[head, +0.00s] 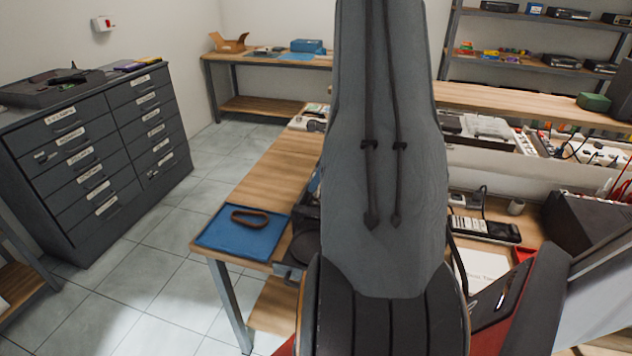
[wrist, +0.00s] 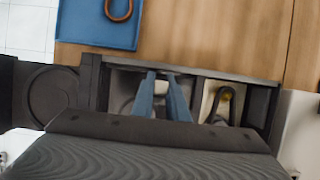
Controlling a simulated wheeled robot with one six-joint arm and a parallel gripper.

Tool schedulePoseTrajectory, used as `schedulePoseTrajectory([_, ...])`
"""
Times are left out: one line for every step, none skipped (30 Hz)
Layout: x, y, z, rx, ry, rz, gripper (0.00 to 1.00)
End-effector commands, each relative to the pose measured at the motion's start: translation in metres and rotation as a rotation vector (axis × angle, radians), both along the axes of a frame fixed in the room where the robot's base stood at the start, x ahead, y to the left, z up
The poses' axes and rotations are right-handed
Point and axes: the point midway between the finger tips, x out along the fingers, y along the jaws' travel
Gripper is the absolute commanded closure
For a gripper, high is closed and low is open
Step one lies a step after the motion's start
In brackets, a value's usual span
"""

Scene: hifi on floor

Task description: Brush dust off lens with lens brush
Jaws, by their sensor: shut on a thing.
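My gripper (wrist: 161,77) shows in the wrist view as two blue fingers over a compartment of a dark tray (wrist: 190,68). A small pale thing (wrist: 161,87) lies between the fingers, and they are shut on it. Most of it is hidden, so I cannot tell whether it is the lens brush. In the head view my own arm covers the gripper and most of the tray. I cannot make out the lens for sure in either view. A round dark recess or disc (wrist: 50,92) is at the tray's left.
A blue mat (head: 215,234) with a brown ring-shaped strap (head: 250,216) lies on the near left corner of the wooden bench (head: 274,168). The tray's right compartment holds a black and yellow thing (wrist: 226,97). A grey drawer cabinet (head: 95,150) stands at the left, with open floor between.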

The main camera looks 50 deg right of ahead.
Motion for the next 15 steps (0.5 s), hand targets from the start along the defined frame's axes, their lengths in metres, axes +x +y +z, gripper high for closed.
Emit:
schedulePoseTrajectory([0.0000, 0.0000, -0.0004, 0.000, 0.000, 0.000, 1.00])
schedulePoseTrajectory([0.0000, 0.0000, -0.0004, 0.000, 0.000, 0.000, 1.00])
schedulePoseTrajectory([-0.0001, 0.0000, -0.0004, 0.000, 0.000, 0.000, 1.00])
schedulePoseTrajectory([-0.0002, 0.0001, -0.0004, 0.000, 0.000, 0.000, 1.00])
schedulePoseTrajectory([-0.0002, 0.0003, -0.0002, 0.000, 0.000, 0.000, 1.00])
schedulePoseTrajectory([-0.0003, 0.0006, -0.0002, 0.000, 0.000, 0.000, 1.00])
schedulePoseTrajectory([-0.0005, 0.0009, -0.0002, 0.000, 0.000, 0.000, 1.00])
schedulePoseTrajectory([-0.0006, 0.0013, -0.0002, 0.000, 0.000, 0.000, 1.00])
schedulePoseTrajectory([-0.0009, 0.0019, -0.0001, 0.000, 0.000, 0.000, 1.00])
schedulePoseTrajectory([-0.0011, 0.0025, -0.0001, 0.000, 0.000, 0.000, 1.00])
schedulePoseTrajectory([-0.0014, 0.0030, -0.0001, 0.000, 0.000, 0.000, 1.00])
schedulePoseTrajectory([-0.0017, 0.0037, 0.0001, 0.000, 0.000, 0.000, 1.00])
schedulePoseTrajectory([-0.0020, 0.0043, 0.0001, 0.000, 0.000, 0.000, 1.00])
schedulePoseTrajectory([-0.0023, 0.0050, 0.0001, 0.000, 0.000, 0.001, 1.00])
schedulePoseTrajectory([-0.0028, 0.0059, 0.0000, 0.000, 0.000, 0.001, 1.00])
